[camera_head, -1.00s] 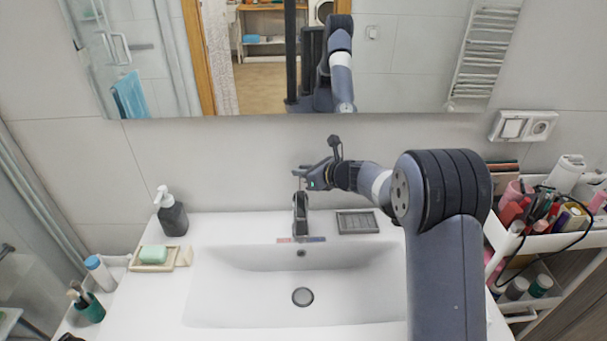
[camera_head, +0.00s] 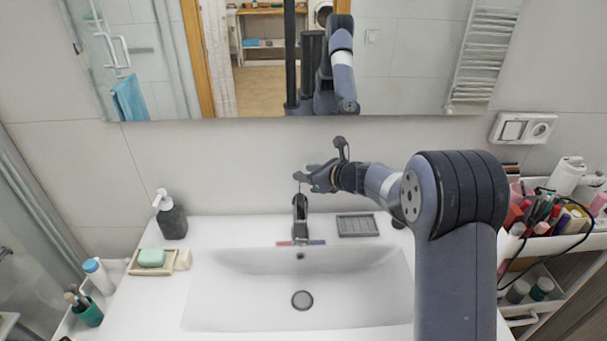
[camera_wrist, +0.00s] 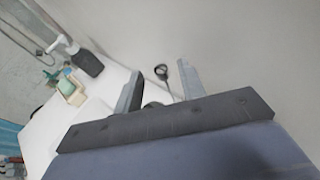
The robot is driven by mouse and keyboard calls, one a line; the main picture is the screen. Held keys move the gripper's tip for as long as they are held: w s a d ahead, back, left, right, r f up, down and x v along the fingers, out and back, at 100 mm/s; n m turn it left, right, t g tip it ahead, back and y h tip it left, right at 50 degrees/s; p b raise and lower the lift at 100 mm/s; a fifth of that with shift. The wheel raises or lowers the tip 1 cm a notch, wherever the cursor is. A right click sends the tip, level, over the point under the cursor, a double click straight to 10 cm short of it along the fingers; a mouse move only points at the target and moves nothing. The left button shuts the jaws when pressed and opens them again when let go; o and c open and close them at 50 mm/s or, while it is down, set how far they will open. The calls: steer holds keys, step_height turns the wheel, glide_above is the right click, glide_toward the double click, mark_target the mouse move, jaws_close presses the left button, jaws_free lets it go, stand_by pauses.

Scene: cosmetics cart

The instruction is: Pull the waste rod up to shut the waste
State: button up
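The waste rod shows in the wrist view as a thin stem with a dark round knob (camera_wrist: 161,72). The knob lies between the two fingertips of my gripper (camera_wrist: 158,84) in the picture, with a gap on both sides. My gripper is open and holds nothing. In the head view my gripper (camera_head: 308,175) is above and behind the faucet (camera_head: 300,215), close to the wall. The rod is hard to make out there, with a thin line just under the fingertips. The drain (camera_head: 302,300) lies in the bottom of the white basin (camera_head: 230,300).
A dark soap pump bottle (camera_head: 172,220) and a soap dish (camera_head: 140,268) stand left of the basin. A grey grated tray (camera_head: 358,225) lies right of the faucet. A full cosmetics cart (camera_head: 520,265) stands at the right. The mirror (camera_head: 400,60) hangs above.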

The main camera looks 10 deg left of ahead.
steer(key=b+v, duration=0.2)
steer(key=v, duration=0.7)
steer(key=shift+a, duration=0.15)
steer(key=f+p+x, duration=0.2)
steer(key=x, duration=0.9)
steer(key=shift+d+r+p, duration=0.1)
steer(key=shift+d+p, duration=0.1)
steer(key=shift+p, duration=0.1)
